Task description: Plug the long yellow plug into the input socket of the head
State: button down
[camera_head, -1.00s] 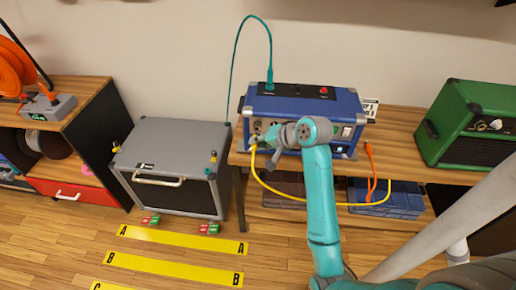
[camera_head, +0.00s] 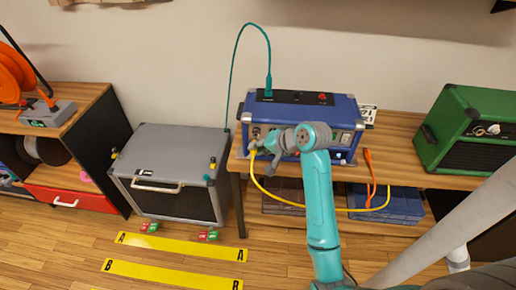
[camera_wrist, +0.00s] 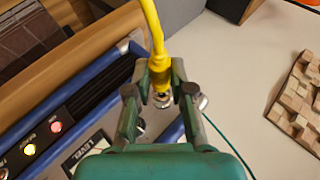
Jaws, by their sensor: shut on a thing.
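The blue head (camera_head: 290,105) stands on the wooden bench, its front panel facing me. My gripper (camera_head: 262,143) is at the left end of that panel. In the wrist view my gripper (camera_wrist: 161,90) is shut on the yellow plug (camera_wrist: 160,75), with a finger on each side. The yellow cable runs up from the plug in that view. The plug's tip points at a round metal socket (camera_wrist: 162,99) on the panel, at or very near it. I cannot tell how deep the tip sits. In the head view my arm hides much of the panel.
A grey cabinet (camera_head: 180,150) stands on the floor at left, and a green amp (camera_head: 470,130) sits at the right of the bench. An orange cable (camera_head: 370,165) hangs beside the head. A teal cable (camera_head: 238,50) rises from the head's top. Yellow strips (camera_head: 180,245) mark the floor.

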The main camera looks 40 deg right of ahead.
jog(key=shift+w+d, duration=0.65)
jog(key=shift+d, duration=0.2)
dwell(2.0)
jog(key=c, duration=0.9)
grip_release()
jog(key=shift+c, duration=0.2)
jog(key=v, duration=1.2)
jog(key=shift+a+f, duration=0.1)
jog(key=shift+a, duration=0.05)
